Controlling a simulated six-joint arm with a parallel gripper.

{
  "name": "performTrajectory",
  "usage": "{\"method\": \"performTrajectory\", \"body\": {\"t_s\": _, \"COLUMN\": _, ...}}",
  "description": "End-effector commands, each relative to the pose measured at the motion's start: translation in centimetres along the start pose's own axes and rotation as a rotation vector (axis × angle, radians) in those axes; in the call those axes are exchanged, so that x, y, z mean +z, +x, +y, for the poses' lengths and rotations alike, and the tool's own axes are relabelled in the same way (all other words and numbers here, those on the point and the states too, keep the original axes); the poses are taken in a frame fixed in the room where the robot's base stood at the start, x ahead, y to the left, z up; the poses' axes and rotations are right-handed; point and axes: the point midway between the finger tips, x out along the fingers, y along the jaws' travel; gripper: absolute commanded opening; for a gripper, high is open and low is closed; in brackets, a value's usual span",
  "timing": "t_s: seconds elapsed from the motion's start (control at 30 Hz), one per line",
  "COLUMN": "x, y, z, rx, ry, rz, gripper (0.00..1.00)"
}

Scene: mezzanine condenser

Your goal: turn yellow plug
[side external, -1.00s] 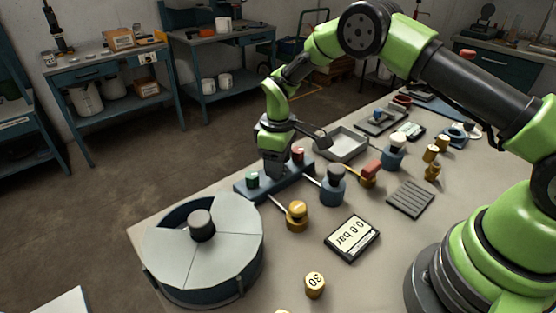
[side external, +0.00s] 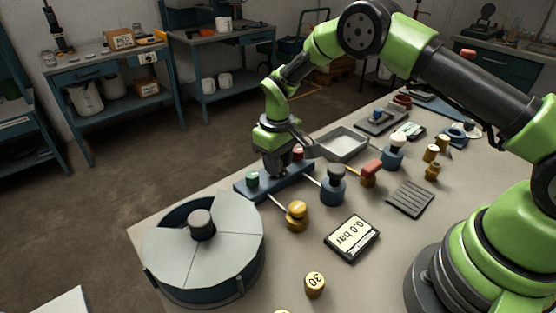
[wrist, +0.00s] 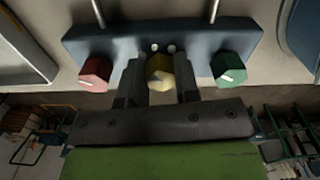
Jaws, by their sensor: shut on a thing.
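The yellow plug (wrist: 158,70) sits in the middle of a dark blue block (wrist: 120,38), between a red knob (wrist: 95,73) and a green knob (wrist: 229,68). My gripper (wrist: 160,84) is shut on the yellow plug, one finger on each side. In the side external view my gripper (side external: 277,172) points down onto the block (side external: 292,186), and its fingers hide the yellow plug. The green knob (side external: 252,180) shows left of the fingers and the red knob (side external: 298,153) right of them.
A round grey-lidded drum (side external: 235,240) stands at the front left. A brass fitting (side external: 297,215), a dark blue post (side external: 333,188) and a display reading 0.0 bar (side external: 352,238) are close by. A shallow metal tray (side external: 343,145) lies behind. Bare table shows around the display.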

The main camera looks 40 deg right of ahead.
Motion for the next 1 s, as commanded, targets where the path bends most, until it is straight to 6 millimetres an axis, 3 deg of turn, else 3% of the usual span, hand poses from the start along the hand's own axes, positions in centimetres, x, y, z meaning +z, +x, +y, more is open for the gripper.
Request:
{"method": "performTrajectory", "body": {"t_s": 0.5, "x": -0.07, "y": -0.08, "z": -0.23, "rx": -0.001, "ry": 0.452, "rz": 0.001, "gripper": 0.06}}
{"method": "performTrajectory", "body": {"t_s": 1.0, "x": -0.12, "y": -0.1, "z": -0.29, "rx": -0.001, "ry": 0.651, "rz": 0.001, "gripper": 0.06}}
